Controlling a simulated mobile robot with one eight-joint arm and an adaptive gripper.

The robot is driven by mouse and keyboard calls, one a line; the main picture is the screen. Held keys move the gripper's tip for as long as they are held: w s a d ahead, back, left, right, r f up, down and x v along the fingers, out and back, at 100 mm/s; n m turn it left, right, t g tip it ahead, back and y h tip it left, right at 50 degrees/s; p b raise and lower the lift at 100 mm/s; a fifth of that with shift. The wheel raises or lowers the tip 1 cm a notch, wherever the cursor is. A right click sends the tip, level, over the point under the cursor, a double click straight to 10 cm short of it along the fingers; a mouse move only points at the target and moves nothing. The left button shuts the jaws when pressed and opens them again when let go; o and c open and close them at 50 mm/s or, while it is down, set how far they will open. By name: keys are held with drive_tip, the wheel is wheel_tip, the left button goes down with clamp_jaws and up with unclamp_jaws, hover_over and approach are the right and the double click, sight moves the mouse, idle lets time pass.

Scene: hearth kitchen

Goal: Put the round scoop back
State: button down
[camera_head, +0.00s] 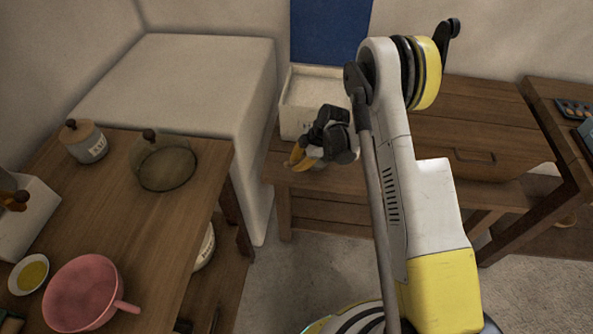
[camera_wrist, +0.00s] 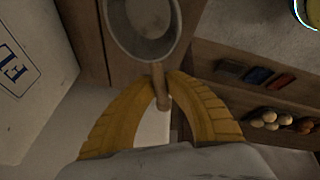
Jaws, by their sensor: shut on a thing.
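My gripper (camera_wrist: 162,84) is shut on the handle of the round scoop (camera_wrist: 143,26) in the wrist view. The scoop's grey round bowl extends beyond the fingertips, toward the top of that view. In the head view my gripper (camera_head: 300,156) is in front of the white bin, near the front edge of the low wooden bench; I cannot make out the scoop there. The white bin (camera_head: 290,117) holds pale contents and stands on the bench. Its side with blue "FL" lettering (camera_wrist: 22,72) shows at the left of the wrist view.
The wooden table (camera_head: 183,220) at left holds a pink pan (camera_head: 82,290), a glass pot (camera_head: 165,168), a lidded jar (camera_head: 84,142) and a small yellow-filled dish (camera_head: 29,274). The bench (camera_head: 330,181) has a lower shelf. Several eggs (camera_wrist: 278,120) sit on a shelf at right.

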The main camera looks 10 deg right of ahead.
sight(296, 175)
drive_tip(key=shift+f+b, duration=0.4)
drive_tip(key=shift+f, duration=0.95)
drive_tip(key=shift+f, duration=0.2)
drive_tip(key=c, duration=1.5)
unclamp_jaws()
drive_tip(key=shift+o, duration=0.2)
drive_tip(key=shift+r, duration=0.1)
